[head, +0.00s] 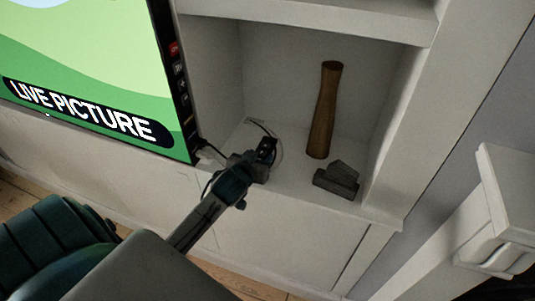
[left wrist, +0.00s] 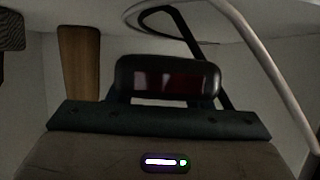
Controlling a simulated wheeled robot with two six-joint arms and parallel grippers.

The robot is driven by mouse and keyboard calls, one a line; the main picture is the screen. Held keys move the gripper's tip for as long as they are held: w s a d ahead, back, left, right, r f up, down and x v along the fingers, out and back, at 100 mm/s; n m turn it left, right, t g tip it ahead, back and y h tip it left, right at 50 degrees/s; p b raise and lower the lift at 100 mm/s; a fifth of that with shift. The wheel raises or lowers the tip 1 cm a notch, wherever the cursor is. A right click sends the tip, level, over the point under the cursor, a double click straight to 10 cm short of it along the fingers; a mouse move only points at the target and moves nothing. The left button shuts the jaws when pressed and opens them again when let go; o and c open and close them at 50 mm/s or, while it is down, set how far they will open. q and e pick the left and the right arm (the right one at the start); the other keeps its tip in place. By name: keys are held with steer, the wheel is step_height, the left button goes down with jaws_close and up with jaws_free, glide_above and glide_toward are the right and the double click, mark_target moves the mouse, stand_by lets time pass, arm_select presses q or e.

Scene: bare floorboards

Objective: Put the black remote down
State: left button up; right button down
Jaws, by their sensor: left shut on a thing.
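My left gripper (head: 262,158) is over the front part of a white shelf compartment (head: 290,172), at its left side. It is shut on the black remote (head: 267,149), a small dark shape at the fingertips. In the left wrist view the remote (left wrist: 166,78) shows end-on, with a dark reddish window facing the camera. The rest of the remote is hidden. I cannot tell whether it touches the shelf. My right gripper is not in view.
A tall brown wooden vase (head: 325,110) stands right of the gripper, with a dark grey block-like object (head: 337,180) in front of it. A pale rounded item with a black loop (head: 262,127) is behind the gripper. A television (head: 95,75) stands at left.

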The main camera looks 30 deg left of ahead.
mark_target(267, 155)
arm_select(q)
steer(key=w, duration=0.4)
steer(key=shift+p, duration=0.4)
steer(key=shift+w+f, duration=0.2)
steer(key=shift+f, duration=0.05)
step_height(267, 155, down, 2)
steer(key=shift+f+p, duration=0.15)
steer(key=shift+p, duration=0.45)
steer(key=shift+f, duration=0.5)
steer(key=shift+f, duration=0.1)
steer(key=o, duration=1)
steer(key=shift+o, duration=0.2)
